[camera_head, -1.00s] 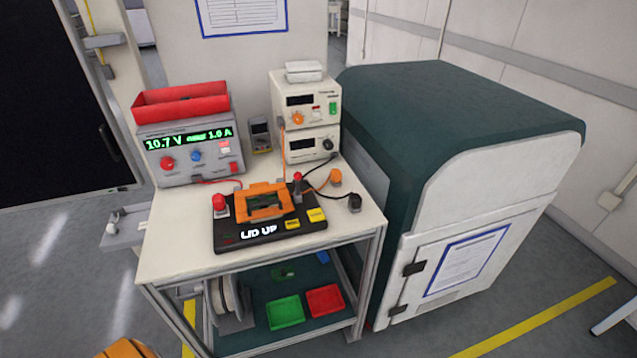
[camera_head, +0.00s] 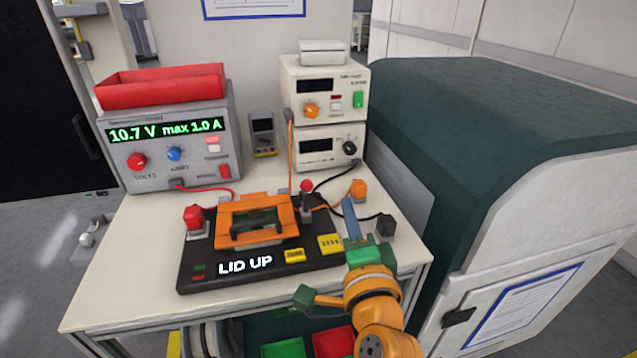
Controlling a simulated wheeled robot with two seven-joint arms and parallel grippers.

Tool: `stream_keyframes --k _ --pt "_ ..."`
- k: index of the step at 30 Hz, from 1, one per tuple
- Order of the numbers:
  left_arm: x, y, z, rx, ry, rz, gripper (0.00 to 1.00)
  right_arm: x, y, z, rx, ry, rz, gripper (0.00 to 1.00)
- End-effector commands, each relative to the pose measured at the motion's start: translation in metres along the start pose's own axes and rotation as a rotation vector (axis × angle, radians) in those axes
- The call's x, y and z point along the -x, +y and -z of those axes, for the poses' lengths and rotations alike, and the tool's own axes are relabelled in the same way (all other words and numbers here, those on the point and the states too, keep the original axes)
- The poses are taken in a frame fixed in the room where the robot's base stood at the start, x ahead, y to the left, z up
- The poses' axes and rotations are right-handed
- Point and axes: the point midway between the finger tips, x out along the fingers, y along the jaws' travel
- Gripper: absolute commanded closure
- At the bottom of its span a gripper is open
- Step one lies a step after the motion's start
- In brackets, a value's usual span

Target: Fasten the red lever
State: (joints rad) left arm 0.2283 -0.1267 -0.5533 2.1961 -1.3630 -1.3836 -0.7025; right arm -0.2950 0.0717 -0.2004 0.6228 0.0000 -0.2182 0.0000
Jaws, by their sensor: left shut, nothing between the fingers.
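The black test fixture (camera_head: 215,282) sits on the bench and its display reads "LID UP". An orange frame (camera_head: 272,236) with a dark opening sits on it. A lever with a red ball knob (camera_head: 306,187) stands upright at the frame's back right corner. A red knob-like piece (camera_head: 193,217) on a grey base stands at the frame's left; I cannot tell which one is the red lever. My left gripper (camera_head: 350,207), on an orange and green arm, is shut and empty. It appears right of the ball-knob lever, apart from it. My right gripper is not in view.
A power supply (camera_head: 205,165) with a red tray (camera_head: 160,86) on top stands at the back left. Stacked instruments (camera_head: 322,120) and a multimeter (camera_head: 262,133) stand behind. Orange (camera_head: 358,189) and black (camera_head: 386,227) plugs with cables lie at right, close to my gripper. A large green-grey cabinet (camera_head: 480,110) borders the right.

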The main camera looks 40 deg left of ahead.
Motion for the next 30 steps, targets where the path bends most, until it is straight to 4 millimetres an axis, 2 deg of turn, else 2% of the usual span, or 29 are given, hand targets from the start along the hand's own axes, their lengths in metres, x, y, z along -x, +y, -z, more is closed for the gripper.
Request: stream_keyframes --k 7,10,23,30 --pt "-0.002 -0.001 0.001 -0.002 0.002 -0.001 1.00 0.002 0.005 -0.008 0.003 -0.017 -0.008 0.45" --pt "-0.011 -0.001 0.001 -0.004 0.002 0.001 1.00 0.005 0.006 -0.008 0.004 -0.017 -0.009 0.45" --pt "-0.102 -0.002 0.001 -0.004 -0.001 0.000 1.00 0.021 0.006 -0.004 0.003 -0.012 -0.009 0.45" --pt "-0.090 0.000 -0.031 -0.005 0.002 -0.002 1.00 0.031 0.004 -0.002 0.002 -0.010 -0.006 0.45"
